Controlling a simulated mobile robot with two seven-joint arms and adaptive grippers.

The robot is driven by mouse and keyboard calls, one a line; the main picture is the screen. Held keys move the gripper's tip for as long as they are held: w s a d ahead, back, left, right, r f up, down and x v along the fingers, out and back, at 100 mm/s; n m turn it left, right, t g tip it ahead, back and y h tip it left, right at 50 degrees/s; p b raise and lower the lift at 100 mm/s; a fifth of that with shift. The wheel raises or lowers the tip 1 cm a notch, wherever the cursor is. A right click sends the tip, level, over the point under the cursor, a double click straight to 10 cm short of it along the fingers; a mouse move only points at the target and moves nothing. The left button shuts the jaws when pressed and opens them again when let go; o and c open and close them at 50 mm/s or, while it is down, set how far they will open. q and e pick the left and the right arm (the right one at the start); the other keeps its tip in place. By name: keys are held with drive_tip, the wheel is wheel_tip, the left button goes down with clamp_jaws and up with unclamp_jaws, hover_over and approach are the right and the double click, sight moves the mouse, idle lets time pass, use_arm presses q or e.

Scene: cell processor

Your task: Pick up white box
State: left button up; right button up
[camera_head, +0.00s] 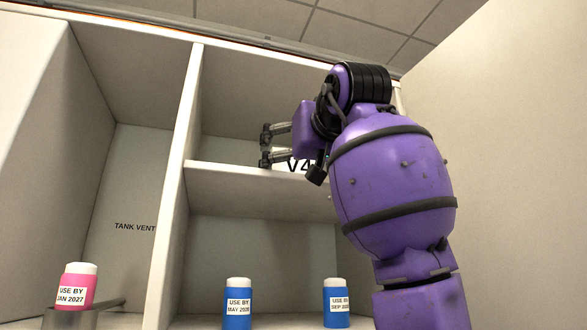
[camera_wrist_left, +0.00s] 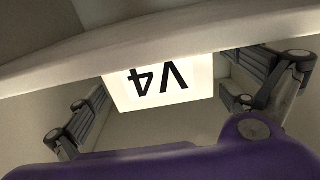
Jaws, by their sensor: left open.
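The white box (camera_wrist_left: 148,101) is marked V4 and sits in the upper right shelf compartment. In the left wrist view its label reads upside down, and part of it is hidden behind the shelf's front edge. In the head view only a small part of the white box (camera_head: 300,165) shows, mostly hidden behind my gripper. My left gripper (camera_head: 265,146) is open and empty in front of that compartment. In the left wrist view its two fingers stand apart, one on each side of the box, with no clear contact. My right gripper is not in view.
The shelf board (camera_head: 255,180) runs under the upper compartment. Two blue bottles (camera_head: 238,308) (camera_head: 337,306) stand in the compartment below. A pink bottle (camera_head: 76,289) stands at the lower left, near the TANK VENT wall. A vertical divider (camera_head: 180,150) separates the compartments.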

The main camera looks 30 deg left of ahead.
sight(294, 169)
use_arm(q)
drive_tip(key=x, duration=0.3)
drive_tip(key=shift+f, duration=0.1)
drive_tip(key=shift+s+d, duration=0.15)
drive_tip(key=shift+d, duration=0.1)
drive_tip(key=c, duration=0.4)
drive_tip(key=shift+a, duration=0.1)
drive_tip(key=c, duration=0.7)
drive_tip(key=shift+r, duration=0.35)
wheel_tip(294, 169, up, 2)
drive_tip(key=shift+r, duration=0.2)
drive_tip(key=s+d+r, duration=0.2)
drive_tip(key=d+r, duration=0.1)
drive_tip(key=d, duration=0.1)
drive_tip(key=s+d+r, duration=0.2)
drive_tip(key=d+r, duration=0.1)
drive_tip(key=d, duration=0.1)
drive_tip(key=s+d+r, duration=0.2)
drive_tip(key=d+r, duration=0.2)
drive_tip(key=shift+d, duration=0.35)
